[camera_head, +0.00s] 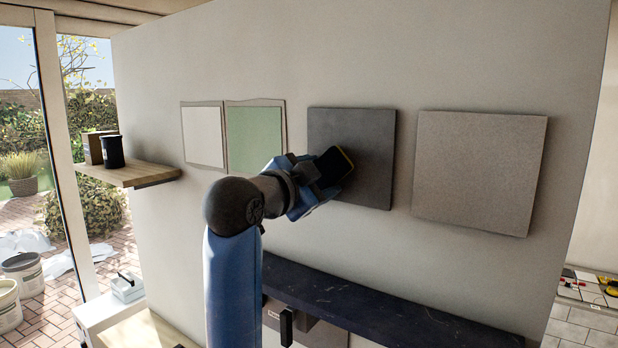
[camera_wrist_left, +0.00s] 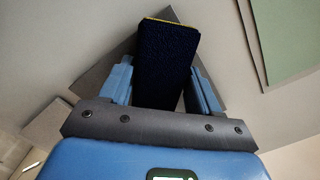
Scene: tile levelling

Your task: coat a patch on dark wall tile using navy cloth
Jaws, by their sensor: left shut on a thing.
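The dark wall tile (camera_head: 350,130) is a dark grey square on the wall, between a green tile and a light grey tile. My left gripper (camera_head: 318,182) is in front of its lower left part and hides some of it. The gripper is shut on the navy cloth (camera_wrist_left: 166,62), a dark blue block-like pad with a yellow edge. The cloth (camera_head: 335,166) also shows in the head view, in front of the tile. I cannot tell whether it touches the tile. In the left wrist view the dark tile (camera_wrist_left: 118,58) lies behind the cloth. My right gripper is not in view.
A white tile (camera_head: 202,134) and a green tile (camera_head: 254,138) are to the left, a light grey tile (camera_head: 478,170) to the right. A dark ledge (camera_head: 390,315) runs below. A wooden shelf (camera_head: 130,174) with containers sticks out at left.

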